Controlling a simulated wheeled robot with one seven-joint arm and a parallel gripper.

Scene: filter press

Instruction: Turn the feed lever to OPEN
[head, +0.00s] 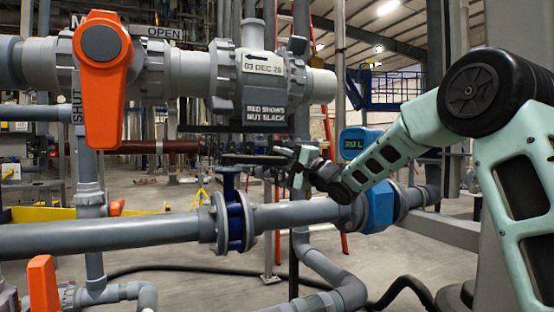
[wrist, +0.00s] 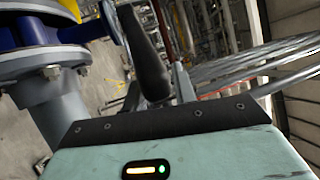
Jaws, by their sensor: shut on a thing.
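A black lever (head: 252,159) lies about level on top of a blue flanged valve (head: 234,222) in the lower grey pipe. My gripper (head: 284,156) is at its right end. In the wrist view the lever's dark grip (wrist: 146,55) runs between the fingers of my gripper (wrist: 156,84), which is shut on it. Part of the blue valve (wrist: 28,38) shows at upper left there. An orange lever (head: 104,90) hangs down on the upper grey pipe, beside a SHUT label and an OPEN label; my gripper is apart from it. I see no feed label.
A blue meter (head: 380,207) with a display sits on the lower pipe, right of the valve and below my forearm. The upper pipe (head: 185,68) runs above the black lever. Another orange lever (head: 42,283) is at lower left. A red ladder (head: 325,140) stands behind.

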